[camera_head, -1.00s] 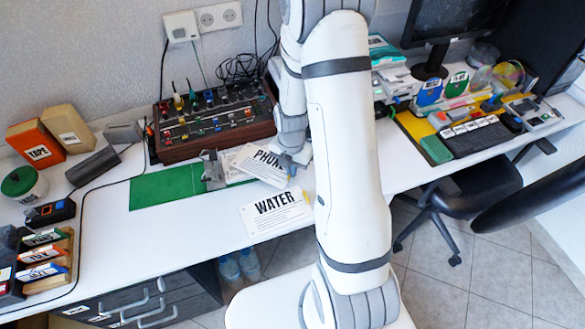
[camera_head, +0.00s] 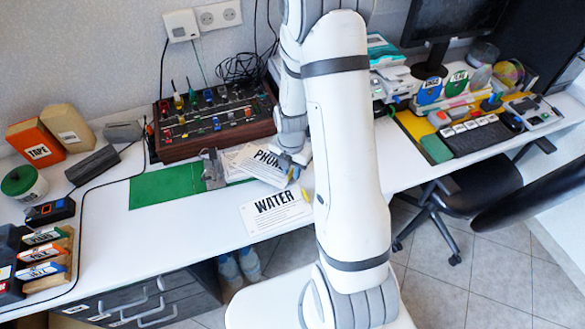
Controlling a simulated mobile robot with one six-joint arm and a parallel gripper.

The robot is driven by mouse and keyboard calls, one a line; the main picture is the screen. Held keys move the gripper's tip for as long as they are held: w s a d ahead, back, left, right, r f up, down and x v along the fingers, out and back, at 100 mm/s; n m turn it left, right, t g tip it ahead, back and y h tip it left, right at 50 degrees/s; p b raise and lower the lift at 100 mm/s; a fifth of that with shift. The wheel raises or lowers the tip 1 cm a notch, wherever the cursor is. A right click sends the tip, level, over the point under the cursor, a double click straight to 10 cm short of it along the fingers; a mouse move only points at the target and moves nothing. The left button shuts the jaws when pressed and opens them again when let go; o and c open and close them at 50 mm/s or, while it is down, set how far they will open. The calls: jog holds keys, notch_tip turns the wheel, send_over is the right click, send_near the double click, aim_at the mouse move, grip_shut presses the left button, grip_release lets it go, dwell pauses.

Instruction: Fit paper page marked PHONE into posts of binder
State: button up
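The page marked PHONE (camera_head: 262,164) is white with black letters. It lies tilted against or above the binder, just left of my gripper (camera_head: 291,165). My gripper is at the page's right edge, partly hidden by my arm, and its fingers are too small to read clearly. The binder (camera_head: 213,170) shows a grey metal clip or post part on the green mat, with white paper beside it. Its posts cannot be made out. A second page, marked WATER (camera_head: 274,211), lies flat on the white desk in front.
A mixer panel with knobs (camera_head: 210,125) stands behind. A rack of labelled boxes (camera_head: 45,262) is at the far left. The white desk between is clear. My arm hides the middle of the desk.

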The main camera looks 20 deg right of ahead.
notch_tip(320, 180, up, 11)
jog(key=s+a+r+m+t, duration=0.1)
jog(key=s+a+r+m, duration=0.1)
jog(key=s+r+m, duration=0.5)
jog(key=s+a+r+m+t, duration=0.1)
jog(key=s+r+m, duration=0.7)
jog(key=m, duration=1.1)
jog(key=shift+s+a+r+t, duration=0.25)
jog(key=shift+a+r+t, duration=0.2)
jog(key=shift+a, duration=0.3)
jog(key=shift+o, duration=0.6)
